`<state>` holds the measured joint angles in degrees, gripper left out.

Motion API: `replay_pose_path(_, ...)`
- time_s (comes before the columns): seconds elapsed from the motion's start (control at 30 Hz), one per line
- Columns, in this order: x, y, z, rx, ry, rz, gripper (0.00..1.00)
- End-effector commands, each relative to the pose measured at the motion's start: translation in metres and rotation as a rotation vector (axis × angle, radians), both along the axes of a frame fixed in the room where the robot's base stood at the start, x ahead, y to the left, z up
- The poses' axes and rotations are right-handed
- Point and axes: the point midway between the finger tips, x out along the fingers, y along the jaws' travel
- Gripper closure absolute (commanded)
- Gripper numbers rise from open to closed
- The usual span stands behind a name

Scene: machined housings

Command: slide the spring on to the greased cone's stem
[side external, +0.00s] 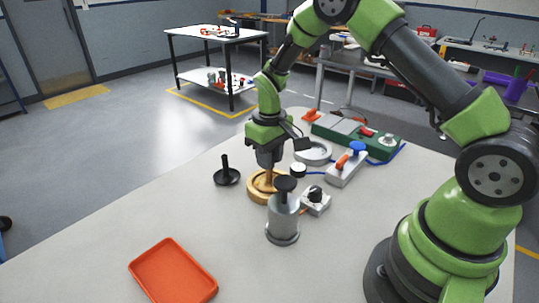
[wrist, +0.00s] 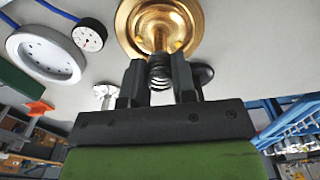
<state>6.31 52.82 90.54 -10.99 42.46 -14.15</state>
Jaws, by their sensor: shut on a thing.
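My gripper (wrist: 158,82) is shut on a dark coil spring (wrist: 160,72), seen between its two fingers in the wrist view. Just beyond the spring is a round, shiny brass part (wrist: 130,22) with a stem-like centre and small yellowish spots near it. The spring's far end overlaps this centre; I cannot tell whether it is around the stem or only in front of it. In the side view my gripper (side external: 268,167) points down over the brass part (side external: 256,194), which sits on the table. The spring is too small to make out there, and no separate cone shows clearly.
A grey cylinder with a black knob (side external: 283,220) stands close in front of the brass part. A white block with a black knob (side external: 315,203) is right of it. A black stemmed disc (side external: 227,176) stands left. An orange tray (side external: 173,272) lies nearer, with clear table between.

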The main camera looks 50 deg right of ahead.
Motion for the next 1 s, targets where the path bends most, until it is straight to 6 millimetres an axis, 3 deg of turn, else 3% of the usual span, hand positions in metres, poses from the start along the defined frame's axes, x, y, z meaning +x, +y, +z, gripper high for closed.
replay_pose_path(0.77, -0.0002, 0.0000, -0.0059, 0.000, 0.000, 0.000, 0.97)
replay_pose_path(0.8, -0.0003, 0.0000, -0.0059, 0.000, 0.000, 0.000, 0.73)
replay_pose_path(0.9, -0.0002, 0.0000, -0.0058, 0.000, 0.000, 0.000, 0.50)
replay_pose_path(0.93, -0.0002, 0.0000, -0.0058, 0.000, 0.000, 0.000, 0.45)
replay_pose_path(1.0, -0.0003, 0.0000, -0.0058, 0.000, 0.000, 0.000, 0.45)
